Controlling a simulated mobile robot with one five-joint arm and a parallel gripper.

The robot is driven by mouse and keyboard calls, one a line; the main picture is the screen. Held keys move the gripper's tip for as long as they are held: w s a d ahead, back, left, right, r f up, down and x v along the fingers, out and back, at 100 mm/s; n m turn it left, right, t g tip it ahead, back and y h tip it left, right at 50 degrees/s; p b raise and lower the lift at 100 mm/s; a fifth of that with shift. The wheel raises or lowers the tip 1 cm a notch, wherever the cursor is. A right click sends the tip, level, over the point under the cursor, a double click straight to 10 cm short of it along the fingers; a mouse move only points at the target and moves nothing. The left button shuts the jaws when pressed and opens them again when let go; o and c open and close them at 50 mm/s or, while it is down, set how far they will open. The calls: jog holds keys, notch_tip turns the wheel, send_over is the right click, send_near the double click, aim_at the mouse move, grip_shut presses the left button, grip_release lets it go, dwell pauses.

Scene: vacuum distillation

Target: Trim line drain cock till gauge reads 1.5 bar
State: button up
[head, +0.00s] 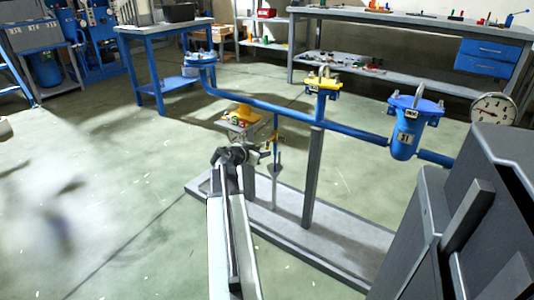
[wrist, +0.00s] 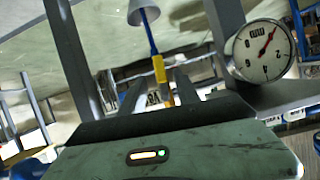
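In the head view a thin blue vertical drain line (head: 276,130) hangs from the blue pipe, with a small dark funnel (head: 275,168) below. My gripper (head: 263,155) is close beside this line. In the wrist view, the line carries a yellow part (wrist: 159,70), seemingly the drain cock's handle, and the grey funnel (wrist: 143,13) is at the top. My gripper's dark fingers (wrist: 162,90) stand apart on either side of the yellow part, with visible gaps. The round white gauge (head: 493,109) is at the right; in the wrist view the gauge (wrist: 262,50) shows a red needle, its reading unclear.
The blue pipe (head: 300,113) runs over a grey base plate (head: 335,238) with a grey post (head: 312,180). A yellow-topped fitting (head: 322,87) and a blue vessel (head: 405,140) are on it. Workbenches stand behind.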

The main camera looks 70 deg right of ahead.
aim_at(268, 148)
jog(key=b+x, duration=0.1)
jog(key=x, duration=0.4)
jog(key=shift+d+f+b, duration=0.15)
jog(key=shift+d+b, duration=0.05)
jog(key=shift+b, duration=0.1)
grip_shut()
dwell(1.0)
